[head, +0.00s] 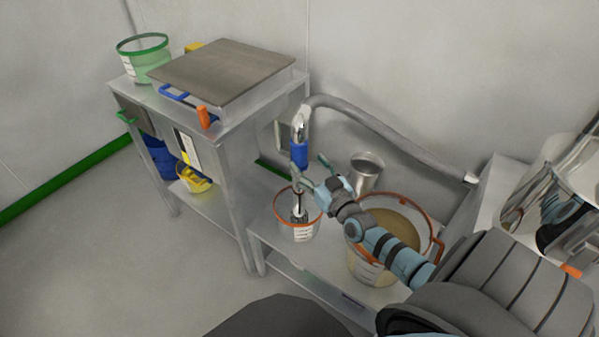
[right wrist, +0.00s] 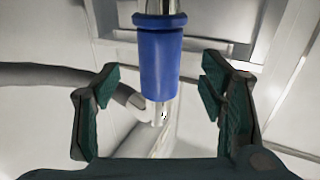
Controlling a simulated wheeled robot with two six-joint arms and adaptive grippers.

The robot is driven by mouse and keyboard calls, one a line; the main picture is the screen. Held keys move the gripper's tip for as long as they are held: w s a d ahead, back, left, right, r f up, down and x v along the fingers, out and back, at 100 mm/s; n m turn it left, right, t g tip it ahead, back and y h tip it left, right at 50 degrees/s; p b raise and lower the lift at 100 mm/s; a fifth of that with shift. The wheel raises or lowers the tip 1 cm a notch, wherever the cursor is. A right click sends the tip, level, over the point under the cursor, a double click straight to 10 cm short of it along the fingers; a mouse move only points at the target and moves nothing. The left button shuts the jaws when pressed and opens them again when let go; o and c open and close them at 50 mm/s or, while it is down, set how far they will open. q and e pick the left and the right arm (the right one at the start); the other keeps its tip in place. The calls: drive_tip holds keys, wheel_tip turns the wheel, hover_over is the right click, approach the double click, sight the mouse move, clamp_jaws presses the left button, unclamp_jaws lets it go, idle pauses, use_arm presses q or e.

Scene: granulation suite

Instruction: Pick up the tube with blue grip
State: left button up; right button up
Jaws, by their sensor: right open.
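The tube's blue grip (head: 299,155) stands upright in the head view, above a small orange-rimmed bucket, with a grey hose (head: 385,131) curving from its top to the right. In the right wrist view the blue grip (right wrist: 160,62) hangs centrally, with a metal collar at one end and a metal piece at the other. My right gripper (head: 309,170) is open beside the blue grip. In the right wrist view its two green-padded fingers (right wrist: 160,98) are apart on either side of the grip, with gaps visible. My left gripper is not in view.
The small bucket (head: 295,229) and a larger orange-rimmed bucket (head: 432,222) sit on a low bench under my right arm. A metal cup (head: 367,167) stands behind. A taller table (head: 226,128) with a lidded box is on the left. Floor at left is clear.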

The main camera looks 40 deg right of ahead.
sight(303, 157)
drive_tip(key=w, duration=0.1)
drive_tip(key=w+b, duration=0.1)
drive_tip(key=w, duration=0.1)
drive_tip(key=w+d+b, duration=0.1)
drive_tip(key=w, duration=0.1)
drive_tip(key=shift+w+r, duration=0.15)
drive_tip(key=shift+w, duration=0.1)
drive_tip(key=shift+w+b, duration=0.35)
drive_tip(key=shift+b, duration=0.05)
drive_tip(key=shift+r, duration=0.15)
clamp_jaws()
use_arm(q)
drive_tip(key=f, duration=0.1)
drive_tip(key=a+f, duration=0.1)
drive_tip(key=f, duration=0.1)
